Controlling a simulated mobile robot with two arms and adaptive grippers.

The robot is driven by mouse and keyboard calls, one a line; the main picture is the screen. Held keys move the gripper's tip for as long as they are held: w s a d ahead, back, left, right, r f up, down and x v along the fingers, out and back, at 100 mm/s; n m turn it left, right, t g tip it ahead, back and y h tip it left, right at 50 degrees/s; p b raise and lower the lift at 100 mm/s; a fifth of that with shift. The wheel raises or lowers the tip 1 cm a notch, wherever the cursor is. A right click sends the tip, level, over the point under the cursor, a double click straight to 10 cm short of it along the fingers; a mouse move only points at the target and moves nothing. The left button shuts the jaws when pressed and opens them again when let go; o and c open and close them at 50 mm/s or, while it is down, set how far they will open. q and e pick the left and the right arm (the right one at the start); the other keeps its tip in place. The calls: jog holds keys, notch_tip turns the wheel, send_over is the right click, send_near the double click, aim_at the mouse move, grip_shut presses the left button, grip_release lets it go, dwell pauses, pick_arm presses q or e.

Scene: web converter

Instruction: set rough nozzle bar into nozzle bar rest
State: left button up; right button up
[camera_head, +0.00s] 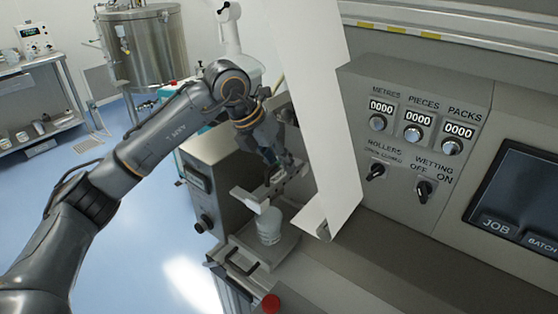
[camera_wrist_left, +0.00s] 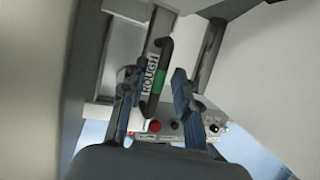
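The rough nozzle bar (camera_wrist_left: 151,78), marked ROUGH, shows in the left wrist view with a dark handle that has a green band (camera_wrist_left: 159,82). My left gripper (camera_wrist_left: 155,103) is open, its two blue-padded fingers on either side of the handle, with a visible gap on the right. I cannot tell whether the left finger touches it. In the head view my left gripper (camera_head: 279,162) is over pale metal brackets (camera_head: 262,193) beside the white web, and the bar is mostly hidden. I cannot make out for certain which part is the nozzle bar rest. My right gripper is out of view.
A white web (camera_head: 315,100) hangs right of the gripper. A pale cup (camera_head: 269,226) stands below the brackets. A panel with knobs and counters (camera_head: 415,135) and a dark screen (camera_head: 520,195) are at right. A red button (camera_head: 271,303) is near the bottom.

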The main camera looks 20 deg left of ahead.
pick_arm(q)
jog(key=shift+a+r, duration=0.1)
jog(key=shift+r, duration=0.15)
jog(key=b+v, duration=0.2)
jog(key=v, duration=0.9)
jog(key=shift+s+r, duration=0.2)
jog(key=shift+a, duration=0.15)
